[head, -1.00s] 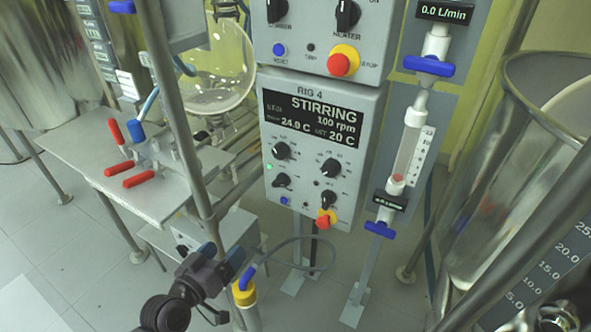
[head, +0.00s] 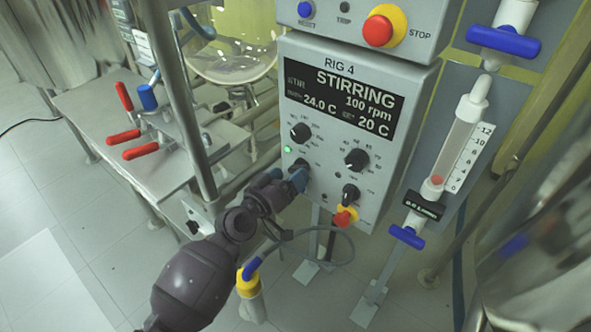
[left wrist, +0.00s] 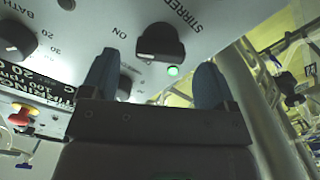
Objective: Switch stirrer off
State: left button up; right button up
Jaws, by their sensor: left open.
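The stirrer knob (left wrist: 160,42), black and labelled STIRRER with an ON mark beside it, sits just beyond the fingertips in the left wrist view. In the head view the same knob (head: 301,164) is at the panel's lower left, partly hidden by my gripper. A green lamp (head: 287,149) is lit by it. The display (head: 340,103) reads STIRRING, 100 rpm, 24.0 C and 20 C. My left gripper (head: 287,181) is open and empty in front of the panel, its two blue fingers apart (left wrist: 155,80). Contact with the knob cannot be told. My right gripper is not in view.
Other knobs (head: 357,160) and a red-yellow button (head: 345,216) share the panel. A red STOP button (head: 379,31) is above.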

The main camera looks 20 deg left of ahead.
aim_at(294, 169)
pick_arm(q)
jog(key=shift+x, duration=1.5)
jog(key=shift+c, duration=0.5)
jog(key=c, duration=0.8)
jog(key=shift+n, duration=0.4)
jog(key=n, duration=0.4)
jog(key=shift+n+p, duration=0.3)
jog(key=n, duration=0.6)
jog(key=shift+a+f+p, duration=0.1)
jog(key=shift+p, duration=0.2)
jog(key=shift+n, duration=0.4)
jog(key=o, duration=0.9)
